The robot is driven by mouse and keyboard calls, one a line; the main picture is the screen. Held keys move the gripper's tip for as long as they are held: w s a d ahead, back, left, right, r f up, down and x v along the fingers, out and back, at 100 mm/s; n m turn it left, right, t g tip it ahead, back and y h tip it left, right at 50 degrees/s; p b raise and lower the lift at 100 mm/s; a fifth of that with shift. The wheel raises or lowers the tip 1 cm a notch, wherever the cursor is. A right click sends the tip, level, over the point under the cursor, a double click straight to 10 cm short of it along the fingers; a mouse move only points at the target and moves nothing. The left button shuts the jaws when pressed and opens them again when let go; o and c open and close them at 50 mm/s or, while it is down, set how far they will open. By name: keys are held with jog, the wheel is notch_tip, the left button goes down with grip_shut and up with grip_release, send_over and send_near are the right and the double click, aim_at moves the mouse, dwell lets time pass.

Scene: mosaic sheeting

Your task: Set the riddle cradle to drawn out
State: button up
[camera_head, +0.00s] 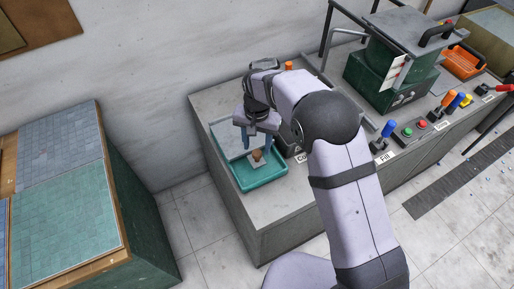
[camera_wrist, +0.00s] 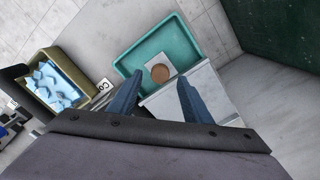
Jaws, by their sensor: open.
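No part in view is labelled as the riddle cradle, and I cannot tell for sure which one it is. A teal tray (camera_head: 262,183) lies at the near left end of the grey bench. A small pale plate with a round brown knob (camera_head: 257,155) sits over the tray; the knob also shows in the wrist view (camera_wrist: 160,73). A grey flat panel (camera_wrist: 190,95) adjoins it, partly hidden by my fingers. My gripper (camera_head: 256,145) is open and empty, pointing down above the knob. In the wrist view its blue fingertips (camera_wrist: 160,80) appear on either side of the knob, without visible contact.
A tan bin (camera_wrist: 52,88) of pale blue pieces stands beside the tray, with a partly hidden label. Farther along the bench are a green machine (camera_head: 385,82), a blue-handled lever (camera_head: 387,130), a button box (camera_head: 411,132) and an orange crate (camera_head: 463,62). A green cabinet (camera_head: 145,235) stands left, across a floor gap.

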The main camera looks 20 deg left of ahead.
aim_at(257, 152)
jog(key=shift+f+p, duration=0.35)
jog(key=shift+f, duration=1.25)
grip_shut()
jog(key=s+d, duration=0.7)
jog(key=shift+s+d+p, duration=0.15)
jog(key=shift+p, duration=0.25)
grip_release()
jog(key=shift+s+d, duration=0.1)
